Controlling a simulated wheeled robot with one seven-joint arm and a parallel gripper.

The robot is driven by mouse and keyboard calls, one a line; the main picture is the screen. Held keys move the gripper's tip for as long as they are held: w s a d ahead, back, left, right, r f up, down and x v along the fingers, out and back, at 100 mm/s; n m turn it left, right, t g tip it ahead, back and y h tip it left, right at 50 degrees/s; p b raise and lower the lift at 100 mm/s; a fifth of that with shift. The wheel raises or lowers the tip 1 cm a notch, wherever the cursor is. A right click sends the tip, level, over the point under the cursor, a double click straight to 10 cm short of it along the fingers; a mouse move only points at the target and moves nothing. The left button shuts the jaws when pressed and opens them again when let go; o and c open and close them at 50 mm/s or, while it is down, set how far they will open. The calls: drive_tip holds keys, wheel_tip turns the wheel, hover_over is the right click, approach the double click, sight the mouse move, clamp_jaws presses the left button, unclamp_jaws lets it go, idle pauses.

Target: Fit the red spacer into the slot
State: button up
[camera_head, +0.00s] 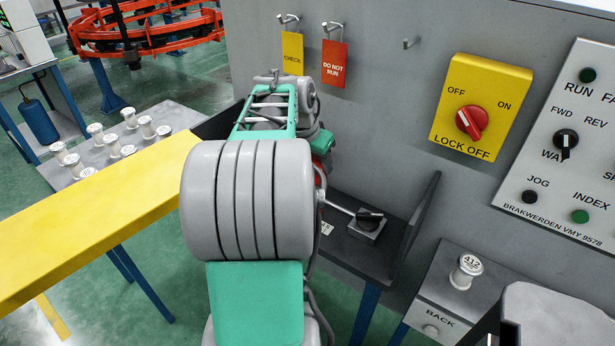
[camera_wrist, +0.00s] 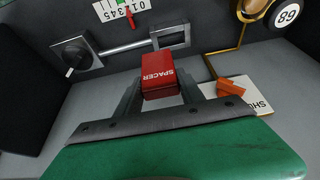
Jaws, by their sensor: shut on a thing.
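The red spacer (camera_wrist: 157,76), a block with white lettering, is between the fingers of my gripper (camera_wrist: 160,92) in the wrist view. My gripper is shut on it. Just beyond the spacer is a grey rectangular metal frame (camera_wrist: 172,37) with an opening, on a rod from a black knob (camera_wrist: 75,57). This may be the slot; I cannot tell for certain. The spacer's far end is close to the frame, and I cannot tell if they touch. In the head view my arm hides the gripper and most of the spacer's surroundings.
An orange block (camera_wrist: 232,86) and white card (camera_wrist: 258,98) lie right of my gripper, near a bent brass rod (camera_wrist: 212,66). In the head view, a dark side panel (camera_head: 415,232) bounds the bay. A spool (camera_head: 465,272) stands on a box at right; a yellow beam (camera_head: 100,220) is at left.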

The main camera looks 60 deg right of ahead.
drive_tip(key=w+f, duration=0.2)
drive_tip(key=f, duration=0.1)
drive_tip(key=w+d+f, duration=0.1)
drive_tip(key=shift+w+f, duration=0.1)
drive_tip(key=shift+f, duration=0.3)
drive_tip(key=shift+a+f, duration=0.15)
drive_tip(key=shift+f, duration=0.65)
drive_tip(key=shift+a+f, duration=0.1)
drive_tip(key=shift+f, duration=0.65)
clamp_jaws()
drive_tip(key=o, duration=1.1)
unclamp_jaws()
drive_tip(key=shift+f, duration=0.1)
drive_tip(key=shift+o, duration=0.9)
drive_tip(key=shift+d, duration=0.2)
drive_tip(key=shift+o, duration=0.9)
drive_tip(key=shift+r, duration=0.3)
drive_tip(key=shift+r, duration=0.1)
